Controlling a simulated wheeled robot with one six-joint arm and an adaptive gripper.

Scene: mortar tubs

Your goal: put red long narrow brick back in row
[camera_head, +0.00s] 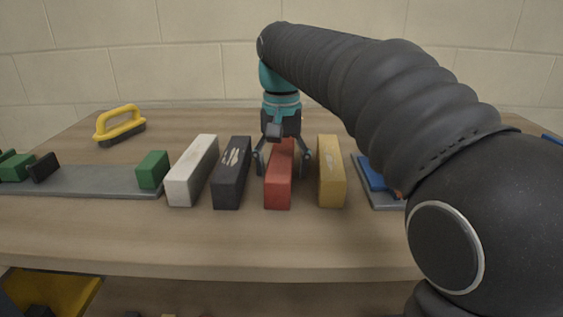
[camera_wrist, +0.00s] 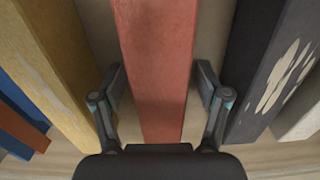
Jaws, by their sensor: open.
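The red long narrow brick (camera_head: 279,178) stands on the wooden table between the black brick (camera_head: 231,173) and the yellow brick (camera_head: 331,172). The white brick (camera_head: 192,171) is at the left end of this row. My gripper (camera_head: 283,165) is down over the red brick, open, with one finger on each side of it. In the wrist view the red brick (camera_wrist: 157,70) runs between the fingers, with gaps visible on both sides. The yellow brick (camera_wrist: 45,70) and the black brick (camera_wrist: 270,70) flank it there. My gripper hides part of the red brick's far end.
A grey tray (camera_head: 100,181) with green and black blocks (camera_head: 152,169) lies at the left. Another grey tray (camera_head: 380,197) with blue pieces lies right of the yellow brick, partly behind my arm. A yellow-handled brush (camera_head: 119,125) sits at the back left. The table front is clear.

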